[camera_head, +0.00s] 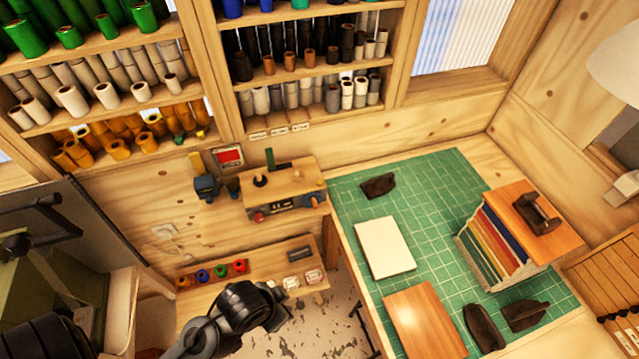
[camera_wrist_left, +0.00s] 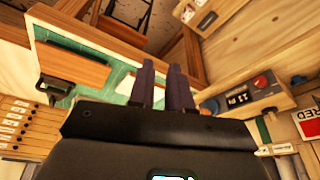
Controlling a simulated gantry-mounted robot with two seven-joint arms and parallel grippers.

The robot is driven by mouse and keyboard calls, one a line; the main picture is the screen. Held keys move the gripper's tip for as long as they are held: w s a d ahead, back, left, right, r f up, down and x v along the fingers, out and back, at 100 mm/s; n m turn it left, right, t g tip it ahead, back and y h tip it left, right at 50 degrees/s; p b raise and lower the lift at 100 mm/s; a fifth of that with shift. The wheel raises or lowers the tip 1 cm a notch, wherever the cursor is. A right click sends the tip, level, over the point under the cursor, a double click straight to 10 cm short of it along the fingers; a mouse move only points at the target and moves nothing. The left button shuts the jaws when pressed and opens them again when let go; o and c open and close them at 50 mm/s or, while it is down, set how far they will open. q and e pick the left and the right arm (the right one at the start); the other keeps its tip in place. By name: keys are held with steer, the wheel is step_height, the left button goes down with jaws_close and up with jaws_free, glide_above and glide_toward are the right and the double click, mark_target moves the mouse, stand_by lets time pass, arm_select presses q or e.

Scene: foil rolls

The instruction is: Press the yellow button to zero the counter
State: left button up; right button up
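The counter box (camera_head: 285,190) is a wooden unit against the back wall, left of the green mat. It has a dark display on its front, a red button at one end and a blue one at the other. It also shows at the right of the left wrist view (camera_wrist_left: 245,98). My left gripper (camera_wrist_left: 162,68) shows two dark fingers with a narrow empty gap, apart from the box. In the head view my dark arm is below the box, and its fingertips cannot be made out. My right gripper is not in view.
A low bench (camera_head: 295,252) with coloured pieces stands below the box. The green mat (camera_head: 450,185) holds a white sheet (camera_head: 385,248), an orange-brown board (camera_head: 425,322), dark pouches and a filled rack (camera_head: 490,245). Shelves of rolls (camera_head: 85,95) stand behind.

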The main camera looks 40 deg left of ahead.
arm_select(q)
jaws_close()
stand_by(0.3)
stand_by(0.9)
steer(key=w+d+m+t+h+b, duration=0.1)
steer(key=w+d+m+t+b, duration=0.15)
steer(key=w+m, duration=1.05)
steer(key=w+d+m+t+b, duration=0.1)
steer(key=w+m+t, duration=0.2)
steer(key=w+m, duration=0.95)
steer(key=w+a+r+m, duration=0.1)
steer(key=w+a+m, duration=0.3)
steer(key=a, duration=0.3)
steer(key=w+a+r+m+y+b, duration=0.1)
steer(key=w+a+r+m, duration=0.1)
steer(key=w+a+m, duration=0.2)
steer(key=w+a+r+m+b, duration=0.1)
steer(key=w+a+m, duration=0.3)
steer(key=a+m, duration=0.5)
steer(key=a+r, duration=0.1)
steer(key=a, duration=0.2)
steer(key=shift+w+y, duration=0.2)
steer(key=shift+y, duration=0.1)
